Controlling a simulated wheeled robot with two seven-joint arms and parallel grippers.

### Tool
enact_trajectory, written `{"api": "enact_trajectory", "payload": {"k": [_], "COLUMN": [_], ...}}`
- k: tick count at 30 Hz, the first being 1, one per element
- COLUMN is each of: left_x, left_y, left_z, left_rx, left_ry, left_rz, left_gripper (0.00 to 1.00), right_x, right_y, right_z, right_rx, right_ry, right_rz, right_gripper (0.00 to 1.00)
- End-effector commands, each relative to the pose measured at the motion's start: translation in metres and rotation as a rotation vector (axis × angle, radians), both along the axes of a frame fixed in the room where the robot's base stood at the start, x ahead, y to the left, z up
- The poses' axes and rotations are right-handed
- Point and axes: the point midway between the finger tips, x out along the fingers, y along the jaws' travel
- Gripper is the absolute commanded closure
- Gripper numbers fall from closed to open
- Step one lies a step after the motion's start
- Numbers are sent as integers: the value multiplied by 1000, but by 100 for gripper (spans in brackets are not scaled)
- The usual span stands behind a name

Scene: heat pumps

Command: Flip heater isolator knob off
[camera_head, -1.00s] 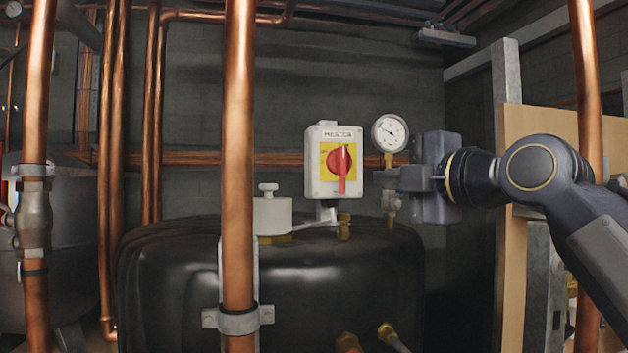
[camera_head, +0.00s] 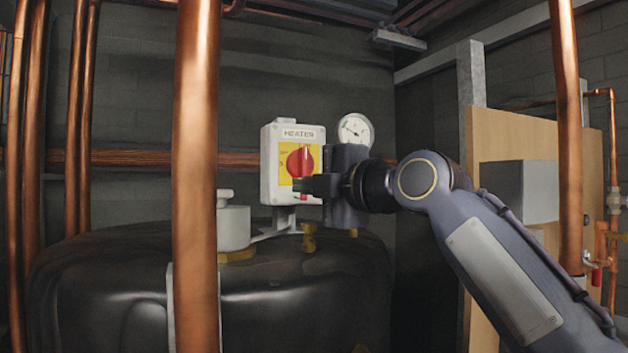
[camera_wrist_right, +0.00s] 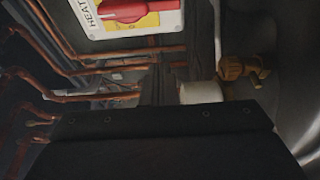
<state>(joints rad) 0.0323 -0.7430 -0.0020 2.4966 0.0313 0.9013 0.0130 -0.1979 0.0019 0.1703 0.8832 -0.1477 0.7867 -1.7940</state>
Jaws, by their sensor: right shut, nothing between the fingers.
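The heater isolator is a white box (camera_head: 268,165) labelled HEATER, with a yellow plate and a red knob (camera_head: 299,160). The knob's handle points up and down, and its lower part is partly covered by my right gripper. My right gripper (camera_head: 298,185) is shut and empty, in front of the lower part of the knob in the head view; I cannot tell whether it touches. In the right wrist view the red knob (camera_wrist_right: 122,10) and the box (camera_wrist_right: 92,22) show at the top edge, cut off. My left gripper is not in view.
A black tank (camera_head: 110,285) stands below the isolator, with a white cap (camera_head: 233,228) on top. A copper pipe (camera_head: 195,150) rises in front at left. A pressure gauge (camera_head: 355,130) sits just right of the box. Another pipe (camera_head: 567,140) stands at right.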

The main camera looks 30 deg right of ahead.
Motion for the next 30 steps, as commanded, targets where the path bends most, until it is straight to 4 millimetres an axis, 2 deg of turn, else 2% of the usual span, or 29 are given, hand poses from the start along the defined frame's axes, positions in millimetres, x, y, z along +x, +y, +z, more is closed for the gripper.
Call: {"api": "enact_trajectory", "payload": {"k": [1,6,10,12,18,30], "left_x": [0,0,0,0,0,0], "left_y": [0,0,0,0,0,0], "left_z": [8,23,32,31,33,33], "left_rx": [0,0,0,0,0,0], "left_ry": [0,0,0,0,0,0], "left_rz": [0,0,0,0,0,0], "left_gripper": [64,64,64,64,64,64], "right_x": [12,49,70,66,65,64], "right_y": [4,14,17,1,-18,-21], "right_z": [3,3,3,2,1,0], "right_rx": [-1,-1,0,2,0,0], "right_ry": [4,4,2,1,0,-1], "right_rz": [0,1,-2,-7,-4,0], "right_gripper": [100,100,100,100,100,100]}}
